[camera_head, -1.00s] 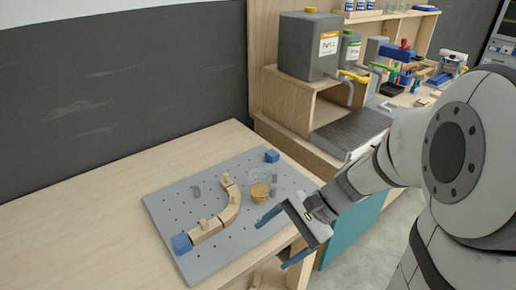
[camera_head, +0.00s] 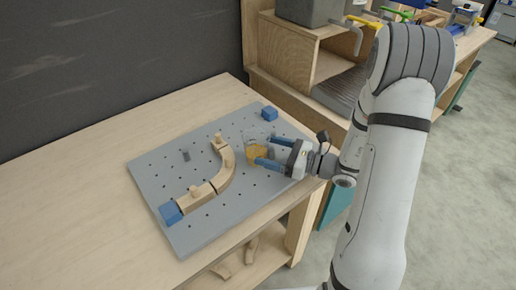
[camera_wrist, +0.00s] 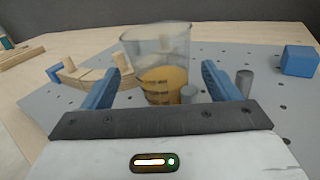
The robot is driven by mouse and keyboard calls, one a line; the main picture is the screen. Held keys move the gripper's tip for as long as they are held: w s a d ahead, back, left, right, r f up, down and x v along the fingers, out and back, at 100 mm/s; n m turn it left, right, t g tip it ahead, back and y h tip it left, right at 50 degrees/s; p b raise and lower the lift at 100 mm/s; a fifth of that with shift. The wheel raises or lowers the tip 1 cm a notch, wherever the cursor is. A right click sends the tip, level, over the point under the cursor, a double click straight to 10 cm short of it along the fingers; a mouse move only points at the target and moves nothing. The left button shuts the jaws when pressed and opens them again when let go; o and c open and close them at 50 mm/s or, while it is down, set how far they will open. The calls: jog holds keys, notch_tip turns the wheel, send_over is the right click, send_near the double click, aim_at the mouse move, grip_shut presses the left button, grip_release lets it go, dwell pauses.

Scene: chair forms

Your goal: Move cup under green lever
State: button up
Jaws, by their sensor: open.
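The cup (camera_head: 256,147) is a clear beaker with amber liquid in its lower part. It stands on the grey pegboard plate near its right edge. In the wrist view the cup (camera_wrist: 160,65) stands upright between and just beyond my two blue fingers. My gripper (camera_head: 268,153) is open, its fingers on either side of the cup; I cannot tell whether they touch it. The green lever (camera_head: 398,12) shows at the top of the head view, beside a yellow lever (camera_head: 362,21). The spout under the green lever is not clearly visible.
The grey plate (camera_head: 160,165) carries a curved wooden form (camera_head: 225,175), blue blocks (camera_head: 269,114) and small grey pegs. A wooden shelf (camera_head: 285,50) with a grey container (camera_head: 310,10) stands behind. The table's left side is clear.

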aim_at(256, 147)
jog(key=p+x, duration=0.1)
jog(key=x, duration=0.3)
jog(key=shift+w+a+r, duration=0.1)
jog(key=shift+w+a, duration=0.05)
jog(key=shift+a, duration=0.1)
jog(key=shift+c, duration=0.5)
jog(key=c, duration=0.7)
jog(key=shift+c, duration=0.2)
